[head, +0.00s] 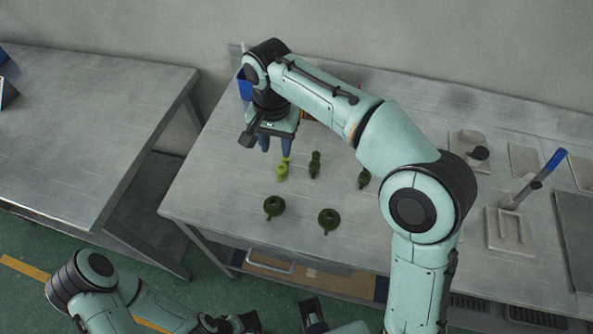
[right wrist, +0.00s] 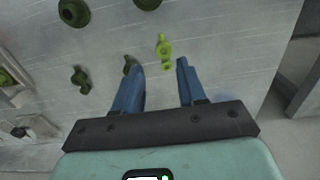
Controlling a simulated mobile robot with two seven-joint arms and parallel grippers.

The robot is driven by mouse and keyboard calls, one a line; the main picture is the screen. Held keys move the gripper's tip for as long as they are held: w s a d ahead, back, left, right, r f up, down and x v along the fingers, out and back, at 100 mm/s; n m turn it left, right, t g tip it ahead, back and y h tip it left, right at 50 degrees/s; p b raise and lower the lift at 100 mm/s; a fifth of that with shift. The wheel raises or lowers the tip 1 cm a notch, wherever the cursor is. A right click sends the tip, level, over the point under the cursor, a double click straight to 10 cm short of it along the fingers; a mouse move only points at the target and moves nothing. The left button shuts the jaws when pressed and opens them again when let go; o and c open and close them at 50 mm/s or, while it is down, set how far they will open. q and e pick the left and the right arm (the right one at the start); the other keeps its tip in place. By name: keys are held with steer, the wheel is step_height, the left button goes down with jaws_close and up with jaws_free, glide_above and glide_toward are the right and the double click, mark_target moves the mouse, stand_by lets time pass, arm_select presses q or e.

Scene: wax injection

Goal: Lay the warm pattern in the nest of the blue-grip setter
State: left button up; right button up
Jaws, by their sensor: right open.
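One bright yellow-green pattern (head: 283,168) lies on the steel table, lighter than the dark green ones; it also shows in the right wrist view (right wrist: 164,48). My right gripper (head: 275,147) is above the table just behind it, empty and open. In the right wrist view its blue fingers (right wrist: 162,78) are apart, with the bright pattern beyond their tips. The blue-grip setter (head: 540,177) stands at the right, its raised handle tilted over a pale plate (head: 509,231).
Several dark green pieces (head: 328,221) lie close by; one (right wrist: 128,65) is partly behind a finger in the wrist view. More pale fixtures (head: 468,150) stand at the back right. My right arm hides the table's middle.

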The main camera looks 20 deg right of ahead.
steer(key=b, duration=0.2)
glide_above(279, 179)
steer(key=f, duration=0.7)
steer(key=shift+a+f, duration=0.15)
steer(key=shift+a, duration=0.05)
steer(key=shift+d+f, duration=0.2)
steer(key=shift+f, duration=2.85)
steer(key=shift+c, duration=0.4)
jaws_close()
